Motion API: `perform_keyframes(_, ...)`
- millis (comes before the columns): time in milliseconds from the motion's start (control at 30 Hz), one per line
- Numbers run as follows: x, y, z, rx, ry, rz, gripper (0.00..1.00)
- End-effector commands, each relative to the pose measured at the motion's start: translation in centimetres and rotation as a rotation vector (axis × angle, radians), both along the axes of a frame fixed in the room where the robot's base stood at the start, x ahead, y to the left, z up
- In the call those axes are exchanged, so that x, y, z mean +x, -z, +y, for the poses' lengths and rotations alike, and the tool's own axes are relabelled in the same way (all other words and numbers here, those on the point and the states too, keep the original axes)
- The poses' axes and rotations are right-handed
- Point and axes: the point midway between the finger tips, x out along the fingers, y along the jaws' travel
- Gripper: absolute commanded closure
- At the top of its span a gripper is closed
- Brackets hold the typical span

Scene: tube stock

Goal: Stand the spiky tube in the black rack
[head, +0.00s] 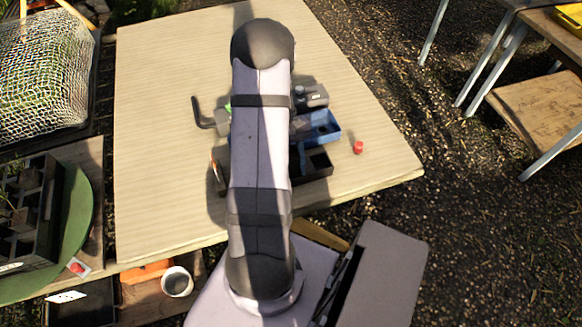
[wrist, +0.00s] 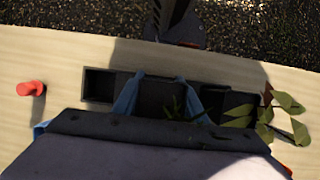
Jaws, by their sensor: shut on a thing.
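The black rack (wrist: 99,85) lies across the middle of the wrist view, with dark square openings. My gripper (wrist: 158,83) has two bluish fingers reaching over the rack in the wrist view. It is shut on the spiky tube, whose thin green spiky leaves (wrist: 185,106) show between the fingers. The tube's body is hidden or too dark to make out, so I cannot tell whether its lower end is inside an opening.
A red cap-like piece (head: 358,147) is on the table to the right. A plant with broad green and brown leaves (wrist: 265,118) is at the black rack's other end. The table's far left (head: 165,75) is clear.

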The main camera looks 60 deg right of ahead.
Motion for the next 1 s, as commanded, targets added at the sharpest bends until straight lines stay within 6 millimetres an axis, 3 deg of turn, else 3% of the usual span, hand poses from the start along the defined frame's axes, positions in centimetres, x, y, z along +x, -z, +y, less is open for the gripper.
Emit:
perform_keyframes(100, -0.15, 1.16, 0.3, 0.005, 0.0, 0.002, 0.88)
perform_keyframes(633, -0.28, 1.55, 0.43, 0.008, 0.002, 0.005, 0.88)
perform_keyframes(667, -0.28, 1.56, 0.43, 0.008, 0.002, 0.005, 0.59)
perform_keyframes(733, -0.27, 1.56, 0.44, 0.008, 0.002, 0.005, 0.42)
perform_keyframes(1000, -0.03, 1.6, 0.56, 0.009, 0.004, 0.001, 0.4)
